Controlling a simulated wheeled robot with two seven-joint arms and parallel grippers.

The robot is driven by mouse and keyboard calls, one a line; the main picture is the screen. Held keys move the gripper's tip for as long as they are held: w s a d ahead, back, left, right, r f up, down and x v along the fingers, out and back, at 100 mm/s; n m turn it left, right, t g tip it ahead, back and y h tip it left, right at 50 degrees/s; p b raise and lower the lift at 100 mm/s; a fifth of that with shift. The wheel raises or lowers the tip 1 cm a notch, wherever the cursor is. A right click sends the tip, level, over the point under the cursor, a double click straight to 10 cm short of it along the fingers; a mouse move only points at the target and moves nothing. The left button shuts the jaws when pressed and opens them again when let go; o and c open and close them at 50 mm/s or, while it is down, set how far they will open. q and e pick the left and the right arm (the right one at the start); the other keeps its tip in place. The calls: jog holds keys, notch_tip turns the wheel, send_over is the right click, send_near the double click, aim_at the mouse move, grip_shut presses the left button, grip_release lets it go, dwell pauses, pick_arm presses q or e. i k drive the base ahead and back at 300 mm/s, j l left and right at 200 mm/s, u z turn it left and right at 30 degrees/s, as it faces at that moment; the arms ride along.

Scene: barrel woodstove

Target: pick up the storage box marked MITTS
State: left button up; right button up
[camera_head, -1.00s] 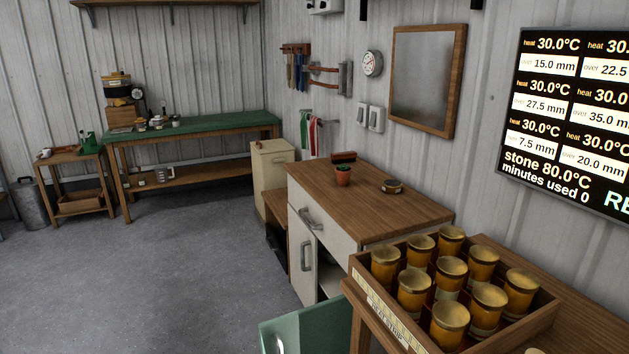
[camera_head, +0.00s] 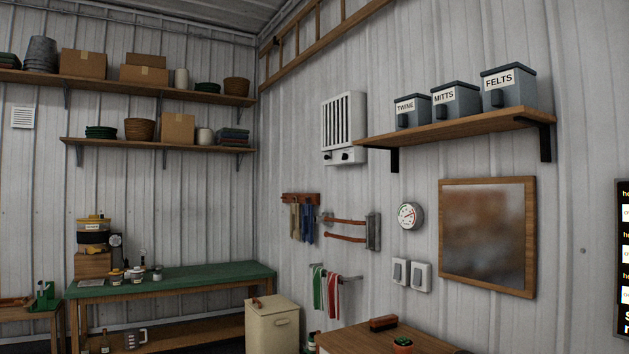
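The storage box marked MITTS (camera_head: 455,101) is a blue-grey lidded box with a white label. It stands on a wooden wall shelf (camera_head: 450,132) high on the right wall. It is the middle one of three similar boxes. The TWINE box (camera_head: 412,112) is to its left and the FELTS box (camera_head: 508,88) to its right. Neither of my grippers shows in this view.
A white slatted wall unit (camera_head: 343,128) hangs left of the shelf, and a framed panel (camera_head: 487,235) hangs below it. A wooden cabinet top (camera_head: 370,342) with a small potted plant (camera_head: 402,345) is at the bottom. A green-topped bench (camera_head: 180,277) stands at the far left.

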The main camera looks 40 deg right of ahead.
aim_at(455, 100)
jog(key=i+j, duration=0.1)
jog(key=i, duration=0.3)
jog(key=i+z, duration=0.15)
jog(key=i, duration=0.3)
jog(key=i+z, duration=0.3)
jog(key=z, duration=0.15)
jog(key=i+j+z, duration=0.15)
jog(key=z, duration=0.3)
jog(key=i+j+z, duration=0.3)
jog(key=z, duration=0.15)
jog(key=i+j+z, duration=0.15)
jog(key=z, duration=0.25)
jog(key=i+j+z, duration=0.2)
jog(key=z, duration=0.2)
jog(key=i+j+z, duration=0.1)
jog(key=j+z, duration=0.2)
jog(key=z, duration=0.15)
jog(key=i+j+z, duration=0.1)
jog(key=j+z, duration=0.15)
jog(key=z, duration=0.15)
jog(key=j+z, duration=0.35)
jog(key=j, duration=0.15)
jog(key=j+z, duration=0.3)
jog(key=j, duration=0.15)
jog(key=k+j+z, duration=0.1)
jog(key=j+z, duration=0.25)
jog(key=j, duration=0.15)
